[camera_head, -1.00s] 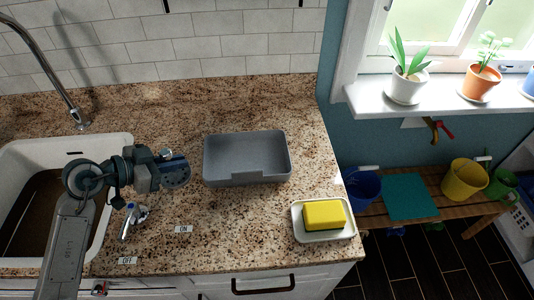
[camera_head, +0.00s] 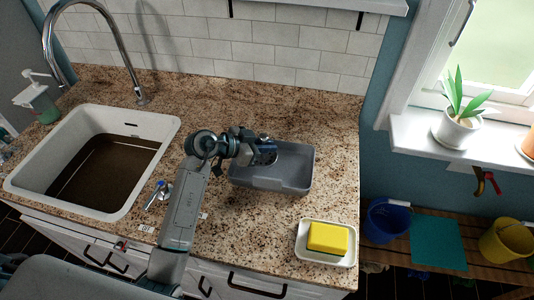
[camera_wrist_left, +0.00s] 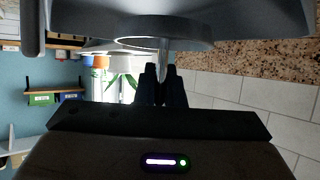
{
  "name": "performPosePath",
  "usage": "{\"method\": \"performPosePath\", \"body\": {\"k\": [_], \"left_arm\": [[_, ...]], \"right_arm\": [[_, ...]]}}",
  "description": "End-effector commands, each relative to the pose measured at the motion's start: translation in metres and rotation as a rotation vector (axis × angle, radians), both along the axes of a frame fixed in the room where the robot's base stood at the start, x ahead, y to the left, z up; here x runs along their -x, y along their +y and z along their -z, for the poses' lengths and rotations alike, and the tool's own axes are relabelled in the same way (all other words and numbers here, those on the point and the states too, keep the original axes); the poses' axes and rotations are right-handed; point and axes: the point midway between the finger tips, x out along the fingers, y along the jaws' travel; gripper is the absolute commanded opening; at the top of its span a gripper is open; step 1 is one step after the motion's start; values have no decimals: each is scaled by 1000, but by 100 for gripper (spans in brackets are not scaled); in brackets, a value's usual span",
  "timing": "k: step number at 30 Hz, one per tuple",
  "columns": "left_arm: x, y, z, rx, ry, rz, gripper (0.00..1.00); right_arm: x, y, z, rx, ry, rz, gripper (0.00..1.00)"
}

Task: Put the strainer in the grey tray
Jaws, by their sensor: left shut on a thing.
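The grey tray (camera_head: 300,185) sits on the granite counter, right of the sink, with its open top facing up. My left gripper (camera_head: 262,152) is over the left part of the tray. It is shut on the strainer (camera_head: 268,159), a small dark grey disc that the gripper partly hides. In the left wrist view the fingertips (camera_wrist_left: 162,72) close on the strainer's thin stem, and its grey rim (camera_wrist_left: 180,43) shows beyond. I cannot tell whether the strainer touches the tray. My right gripper is not in view.
A yellow sponge (camera_head: 328,237) lies on a white dish (camera_head: 305,252) near the counter's front right corner. The white sink (camera_head: 150,125) and curved faucet (camera_head: 115,55) are at left. The counter behind the tray is clear.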

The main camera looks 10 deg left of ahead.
Motion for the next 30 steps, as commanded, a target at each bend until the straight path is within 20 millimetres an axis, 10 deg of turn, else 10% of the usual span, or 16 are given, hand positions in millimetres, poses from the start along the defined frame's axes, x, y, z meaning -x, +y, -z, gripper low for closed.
{"method": "performPosePath", "body": {"k": [20,23,30], "left_arm": [[0,0,40,1,1,0,0],[0,0,40,0,0,0,28],[0,0,40,0,0,0,30]], "right_arm": [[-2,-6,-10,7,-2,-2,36],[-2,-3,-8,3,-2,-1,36],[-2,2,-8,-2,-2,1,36]]}}
